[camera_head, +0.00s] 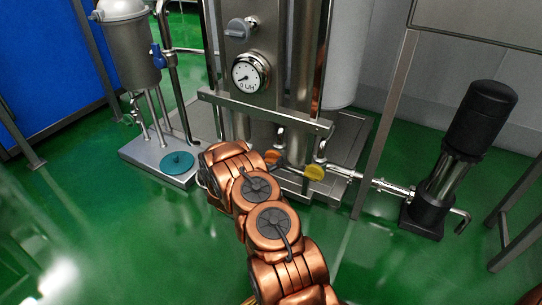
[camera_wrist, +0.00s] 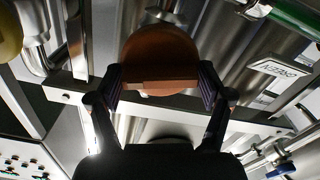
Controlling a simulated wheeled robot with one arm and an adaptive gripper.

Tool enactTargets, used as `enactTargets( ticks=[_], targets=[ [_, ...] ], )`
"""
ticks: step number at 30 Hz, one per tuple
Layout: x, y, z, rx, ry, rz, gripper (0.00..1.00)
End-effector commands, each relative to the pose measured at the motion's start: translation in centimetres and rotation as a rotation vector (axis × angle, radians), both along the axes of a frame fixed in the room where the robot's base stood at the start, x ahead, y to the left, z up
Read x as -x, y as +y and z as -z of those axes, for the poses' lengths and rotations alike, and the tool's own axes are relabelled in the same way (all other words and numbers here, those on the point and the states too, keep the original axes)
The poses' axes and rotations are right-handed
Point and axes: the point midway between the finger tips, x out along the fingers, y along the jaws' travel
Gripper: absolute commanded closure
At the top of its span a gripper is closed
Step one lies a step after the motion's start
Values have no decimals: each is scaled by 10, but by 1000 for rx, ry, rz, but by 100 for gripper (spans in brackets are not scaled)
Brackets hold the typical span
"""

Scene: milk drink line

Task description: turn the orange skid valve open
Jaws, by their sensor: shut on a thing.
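The orange skid valve handle (camera_wrist: 160,62) shows large in the wrist view, a rounded knob with a flat near edge. My gripper (camera_wrist: 160,88) is shut on it, with one dark finger on each side of the orange part. In the head view a small part of the orange valve (camera_head: 272,156) shows just beyond the end of my copper-coloured arm. The gripper itself is hidden behind the arm there. The valve's stem and the pipe behind it are mostly hidden in the wrist view.
A yellow valve (camera_head: 314,172) sits close to the right of the orange one. A gauge (camera_head: 250,73) and a steel crossbar (camera_head: 268,111) are above. A black pump (camera_head: 462,150) stands right, a teal disc (camera_head: 177,163) left. Green floor (camera_head: 130,240) is open in front.

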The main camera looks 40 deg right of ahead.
Motion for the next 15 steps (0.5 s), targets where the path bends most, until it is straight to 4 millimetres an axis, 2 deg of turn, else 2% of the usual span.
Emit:
enactTargets(
  ticks=[1, 15],
  targets=[
    [0, 1, -5, 11, 45, 1, 56],
    [-2, 0, -3, 143, 471, 2, 56]
  ],
)
